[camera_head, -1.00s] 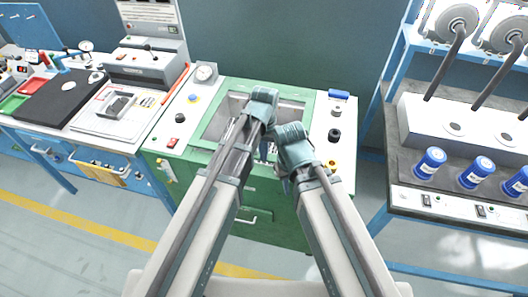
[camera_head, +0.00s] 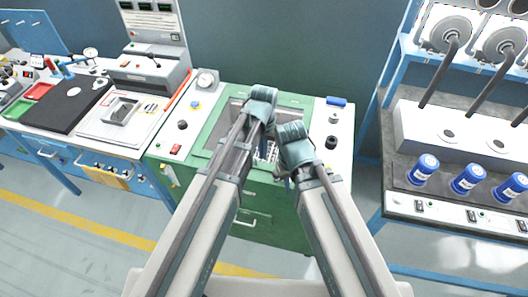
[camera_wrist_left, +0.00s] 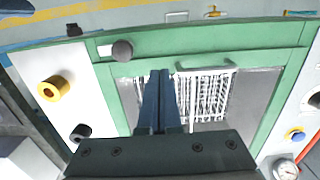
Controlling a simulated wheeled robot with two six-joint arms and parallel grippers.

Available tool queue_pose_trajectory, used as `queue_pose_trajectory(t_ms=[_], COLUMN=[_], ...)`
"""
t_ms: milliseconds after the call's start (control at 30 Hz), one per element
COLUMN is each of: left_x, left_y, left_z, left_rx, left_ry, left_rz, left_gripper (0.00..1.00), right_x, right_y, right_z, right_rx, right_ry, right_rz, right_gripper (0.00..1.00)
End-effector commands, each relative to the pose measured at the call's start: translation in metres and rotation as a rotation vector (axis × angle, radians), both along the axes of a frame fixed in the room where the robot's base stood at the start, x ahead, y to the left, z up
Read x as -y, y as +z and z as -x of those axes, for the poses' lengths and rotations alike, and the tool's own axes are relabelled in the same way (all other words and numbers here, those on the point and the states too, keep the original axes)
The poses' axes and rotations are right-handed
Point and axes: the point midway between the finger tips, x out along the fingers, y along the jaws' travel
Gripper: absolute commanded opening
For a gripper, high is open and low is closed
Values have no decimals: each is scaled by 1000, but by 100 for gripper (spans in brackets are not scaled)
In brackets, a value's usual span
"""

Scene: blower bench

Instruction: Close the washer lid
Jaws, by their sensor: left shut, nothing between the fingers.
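The washer is the green machine (camera_head: 212,136) with white side panels in the middle of the head view. Its top shows a grey rectangular area inside a green frame; a white wire basket (camera_head: 267,151) shows there, clearer in the left wrist view (camera_wrist_left: 212,92). I cannot tell the lid's exact angle, as my arms cover much of it. My left gripper (camera_wrist_left: 159,76) is shut and empty, its dark blue fingers seen over the basket area. In the head view its fingers are hidden. My right gripper (camera_head: 291,160) is beside it, lower; its fingers are not clear.
A bench with a black plate (camera_head: 75,103) and trays stands left. A grey rack with several blue-capped bottles (camera_head: 468,179) stands right. A gauge (camera_head: 206,79) and a blue object (camera_head: 337,101) sit on the washer's rear corners. Yellow-lined floor is clear in front.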

Motion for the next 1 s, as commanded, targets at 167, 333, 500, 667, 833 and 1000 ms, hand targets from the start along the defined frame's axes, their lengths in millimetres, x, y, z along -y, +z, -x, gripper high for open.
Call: queue_pose_trajectory(t_ms=[167, 333, 500, 667, 833, 1000], left_x=[0, 0, 0, 0, 0, -8], left_y=[37, 63, 84, 91, 88, 72], left_z=[0, 0, 0, 0, 4, 48], left_rx=[0, 0, 0, 0, 0, 3], left_ry=[0, 0, 0, 0, -3, -43], left_rz=[0, 0, 0, 0, -2, -28], left_gripper=[0, 0, 0, 0, 0, 0], right_x=[0, 0, 0, 0, 0, 0], right_y=[37, 63, 84, 91, 88, 72], right_z=[0, 0, 0, 0, 0, 0], right_rx=[0, 0, 0, 0, 0, 0], right_ry=[0, 1, 2, 3, 3, 2], right_rz=[0, 0, 0, 0, 0, 0], right_gripper=[27, 27, 27, 27, 27, 27])
